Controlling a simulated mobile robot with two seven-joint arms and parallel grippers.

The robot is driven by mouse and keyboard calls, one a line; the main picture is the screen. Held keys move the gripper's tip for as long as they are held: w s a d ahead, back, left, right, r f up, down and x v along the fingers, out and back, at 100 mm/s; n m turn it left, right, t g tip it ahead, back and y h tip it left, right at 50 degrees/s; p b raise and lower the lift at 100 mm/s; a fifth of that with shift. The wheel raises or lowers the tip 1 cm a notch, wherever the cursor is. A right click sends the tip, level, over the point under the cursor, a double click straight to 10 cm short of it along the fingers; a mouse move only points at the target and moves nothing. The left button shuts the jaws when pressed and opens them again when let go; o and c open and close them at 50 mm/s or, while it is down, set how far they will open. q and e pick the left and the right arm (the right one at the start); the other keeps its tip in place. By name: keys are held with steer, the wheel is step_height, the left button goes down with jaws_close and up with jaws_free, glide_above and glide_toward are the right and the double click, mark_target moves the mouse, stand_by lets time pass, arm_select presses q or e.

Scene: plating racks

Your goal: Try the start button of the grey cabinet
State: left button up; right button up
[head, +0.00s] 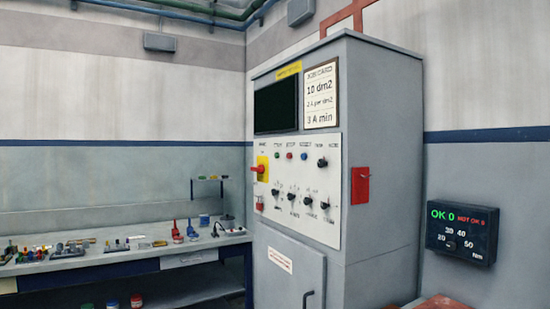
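The grey cabinet (385,150) stands upright right of centre, with its front facing left of me. The screen (276,107) above is dark. Neither of my grippers is in view.
A job card (321,95) reads "10 dm2", "3 A min". Black knobs (308,201) line the lower panel. A workbench (120,255) with several tools runs along the left wall. A wall display (462,232) reads "OK 0". A reddish surface (442,302) shows at the bottom right.

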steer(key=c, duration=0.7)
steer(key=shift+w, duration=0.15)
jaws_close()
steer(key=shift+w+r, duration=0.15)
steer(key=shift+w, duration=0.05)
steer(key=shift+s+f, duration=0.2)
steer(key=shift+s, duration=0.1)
